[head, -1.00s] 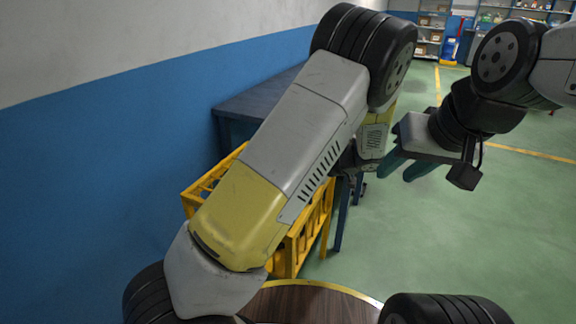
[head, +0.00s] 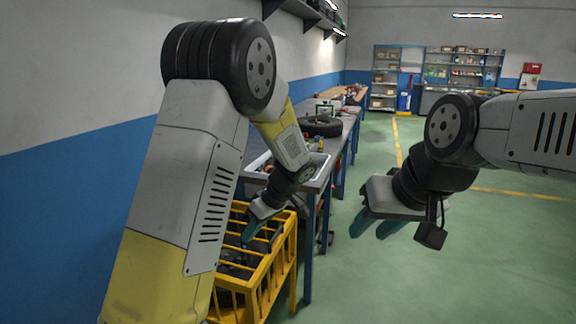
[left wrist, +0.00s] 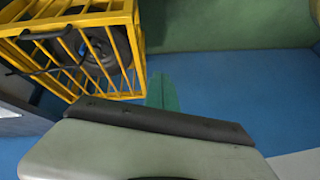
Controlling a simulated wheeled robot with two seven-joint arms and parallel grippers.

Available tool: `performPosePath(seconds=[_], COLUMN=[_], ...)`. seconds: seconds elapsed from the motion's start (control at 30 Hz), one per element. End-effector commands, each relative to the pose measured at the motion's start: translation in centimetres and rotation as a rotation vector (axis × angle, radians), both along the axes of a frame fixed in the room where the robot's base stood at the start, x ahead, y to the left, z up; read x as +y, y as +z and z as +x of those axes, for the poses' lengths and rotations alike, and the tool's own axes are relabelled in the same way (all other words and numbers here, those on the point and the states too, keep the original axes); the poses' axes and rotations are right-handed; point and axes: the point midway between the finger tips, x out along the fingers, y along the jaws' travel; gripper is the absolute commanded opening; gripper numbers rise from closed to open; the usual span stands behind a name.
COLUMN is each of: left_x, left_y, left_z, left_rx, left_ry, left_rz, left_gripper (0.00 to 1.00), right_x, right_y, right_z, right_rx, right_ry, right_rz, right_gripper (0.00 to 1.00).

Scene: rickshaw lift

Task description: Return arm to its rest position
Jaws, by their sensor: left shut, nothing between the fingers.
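My left arm, yellow and grey, rises large at the left of the head view and bends down to my left gripper (head: 250,231). That gripper is shut and empty, its teal fingers just above and at the front of the yellow crate (head: 262,279). In the left wrist view its fingers (left wrist: 162,94) show as one teal shape, apart from the crate (left wrist: 138,65) to the upper left. My right gripper (head: 375,229) hangs at centre right over the green floor. Its teal fingers stand apart with nothing between them.
Dark items and a wheel-like object (left wrist: 103,50) lie in the crate. A blue workbench (head: 347,137) behind it runs along the left wall and bears a tire (head: 321,126) and a tray. Shelves (head: 436,72) stand far back. The green floor at right is clear.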

Motion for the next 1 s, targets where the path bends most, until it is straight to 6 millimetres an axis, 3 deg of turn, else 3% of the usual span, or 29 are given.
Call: performPosePath(seconds=[0.03, 0.3, 0.6, 0.8, 1.0], left_x=[0.8, 2.8, 3.9, 3.8, 3.6], left_y=[1.5, 8.0, 14.0, 16.3, 16.9], left_z=[-1.2, -7.6, -15.3, -19.5, -21.3], left_rx=[0.024, 0.072, -0.067, -0.181, -0.228], left_ry=[-0.033, -0.341, -0.760, -1.000, -1.115], left_rz=[-0.067, -0.345, -0.454, -0.389, -0.324], left_gripper=[0.00, 0.00, 0.00, 0.00, 0.00], right_x=[0.0, 0.0, 0.0, 0.0, 0.0], right_y=[0.0, 0.0, 0.0, 0.0, 0.0], right_z=[0.0, 0.0, 0.0, 0.0, 0.0], right_rx=[0.000, 0.000, 0.000, 0.000, 0.000], right_ry=[0.000, 0.000, 0.000, 0.000, 0.000], right_rz=[0.000, 0.000, 0.000, 0.000, 0.000], right_gripper=[0.36, 0.36, 0.36, 0.36, 0.36])
